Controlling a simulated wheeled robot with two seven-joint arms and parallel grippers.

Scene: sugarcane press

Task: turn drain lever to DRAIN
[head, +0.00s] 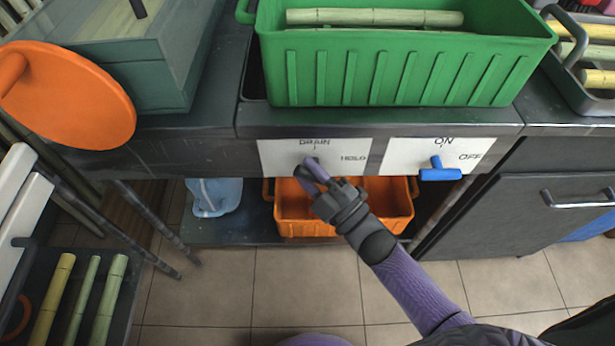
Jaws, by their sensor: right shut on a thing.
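The drain panel (271,153) is a white plate with DRAIN printed at the top and HOLD at the right. The drain lever (315,170) appears as a purple handle on this plate, just below the DRAIN mark. My right gripper (322,188) reaches up from the lower right and is shut on the lever. The gripper partly hides the lever, so I cannot tell exactly which mark it points to. My left gripper is not in view.
A separate ON/OFF panel (400,150) with a blue lever (440,173) is just to the right. A green crate (400,75) with cane stands above. An orange bin (292,212) sits on the shelf below. An orange disc (75,100) is at left.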

